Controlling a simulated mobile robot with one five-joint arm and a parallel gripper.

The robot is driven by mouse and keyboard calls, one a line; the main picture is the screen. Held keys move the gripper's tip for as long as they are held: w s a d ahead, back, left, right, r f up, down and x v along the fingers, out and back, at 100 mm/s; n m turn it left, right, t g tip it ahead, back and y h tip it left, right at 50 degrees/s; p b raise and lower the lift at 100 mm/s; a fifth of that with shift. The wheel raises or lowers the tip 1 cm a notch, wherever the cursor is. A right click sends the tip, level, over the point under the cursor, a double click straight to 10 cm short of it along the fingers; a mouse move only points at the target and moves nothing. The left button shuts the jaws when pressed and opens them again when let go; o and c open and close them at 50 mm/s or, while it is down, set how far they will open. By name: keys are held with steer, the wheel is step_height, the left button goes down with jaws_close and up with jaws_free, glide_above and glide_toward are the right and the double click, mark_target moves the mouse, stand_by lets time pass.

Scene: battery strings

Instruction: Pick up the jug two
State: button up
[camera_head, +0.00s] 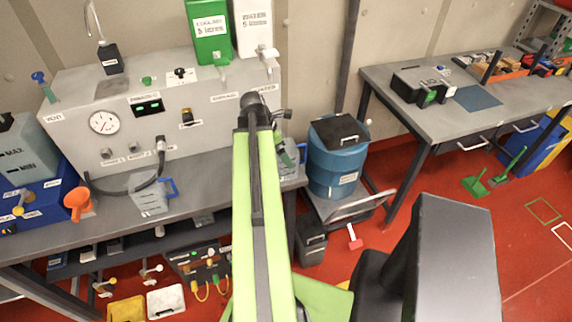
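A grey translucent jug (149,194) with a blue handle stands upright on the bench at the left, below the grey panel. A second jug-like vessel (287,156), greenish with a blue part, stands at the bench's right end, partly hidden by my green arm. I cannot read a label that tells which one is jug two. My gripper (257,108) is at the far end of my arm, over the right part of the panel, apart from the left jug. Its fingers are too small and dark to show whether they are open.
The grey bench (215,190) carries a panel (205,90) with a gauge and a black hose beside the left jug. An orange funnel (78,203) stands left. A blue drum (338,158) on a cart stands right of the bench.

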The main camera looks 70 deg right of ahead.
steer(key=b+x, duration=0.4)
steer(key=x, duration=0.1)
steer(key=shift+s+d, duration=0.1)
steer(key=shift+r, duration=0.15)
steer(key=c, duration=1.4)
steer(key=shift+o, duration=0.2)
steer(key=shift+r, duration=0.1)
